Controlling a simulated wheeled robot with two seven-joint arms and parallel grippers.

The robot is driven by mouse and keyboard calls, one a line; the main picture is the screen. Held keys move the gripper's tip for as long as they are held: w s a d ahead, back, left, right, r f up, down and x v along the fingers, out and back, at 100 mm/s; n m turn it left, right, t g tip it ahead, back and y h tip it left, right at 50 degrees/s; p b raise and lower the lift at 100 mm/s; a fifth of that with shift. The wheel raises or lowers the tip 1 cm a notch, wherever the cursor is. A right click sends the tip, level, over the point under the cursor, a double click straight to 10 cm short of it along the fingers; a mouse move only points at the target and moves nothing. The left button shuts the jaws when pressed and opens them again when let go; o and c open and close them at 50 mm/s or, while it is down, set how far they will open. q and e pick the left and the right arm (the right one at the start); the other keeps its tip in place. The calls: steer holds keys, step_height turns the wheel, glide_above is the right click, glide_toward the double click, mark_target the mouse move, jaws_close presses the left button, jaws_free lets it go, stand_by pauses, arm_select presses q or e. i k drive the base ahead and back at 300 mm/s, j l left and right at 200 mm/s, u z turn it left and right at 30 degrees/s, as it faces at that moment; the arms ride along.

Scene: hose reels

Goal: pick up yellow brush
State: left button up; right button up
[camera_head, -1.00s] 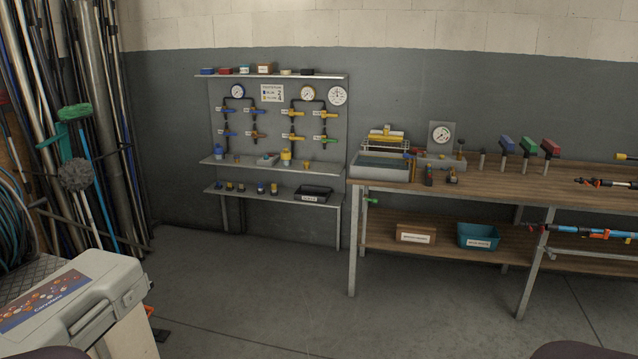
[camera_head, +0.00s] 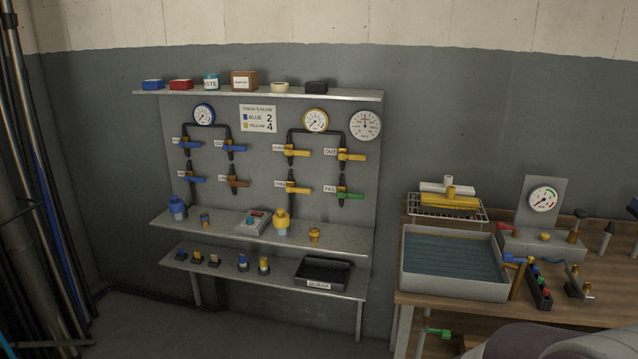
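I cannot surely make out a yellow brush. A yellow cylindrical piece (camera_head: 449,201) with a short upright stub lies on a wire rack (camera_head: 425,212) behind the water tray, in front of a white cylinder (camera_head: 447,186). Whether it is a brush, I cannot tell. A yellow bottle-shaped piece (camera_head: 282,222) stands on the middle wall shelf. Neither gripper shows. A rounded grey part of my own body covers the bottom right corner.
A grey tray of water (camera_head: 407,264) sits at the left end of the wooden bench (camera_head: 415,302). A gauge stand (camera_head: 541,203) is behind it to the right. A black scrap tray (camera_head: 322,273) is on the lower shelf. Floor shows below the shelves.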

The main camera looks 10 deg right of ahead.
mark_target(449, 203)
steer(key=i+z, duration=0.15)
steer(key=i, duration=0.35)
steer(key=i+j+z, duration=0.1)
steer(key=i, duration=0.4)
steer(key=i+j+z, duration=0.15)
steer(key=i, duration=0.35)
